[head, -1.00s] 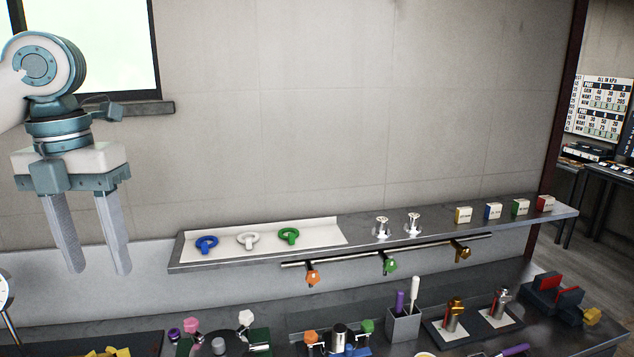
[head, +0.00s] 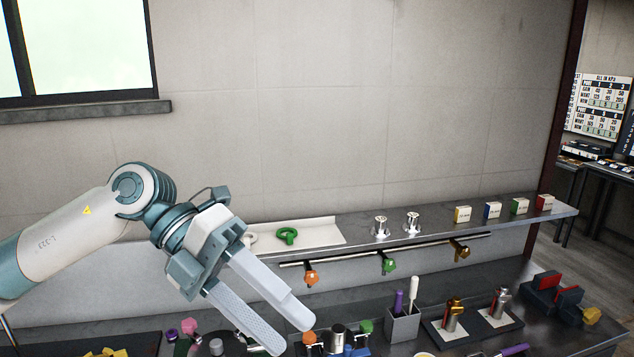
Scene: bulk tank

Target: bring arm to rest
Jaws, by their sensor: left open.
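My left gripper (head: 294,334) comes in from the left, with its two long fingers apart and nothing between them. It points down and to the right, in front of the shelf and over the back of the bench. My right gripper is not in the head view.
The bench holds a grey pen cup (head: 403,324) and red-and-dark blocks (head: 557,291).

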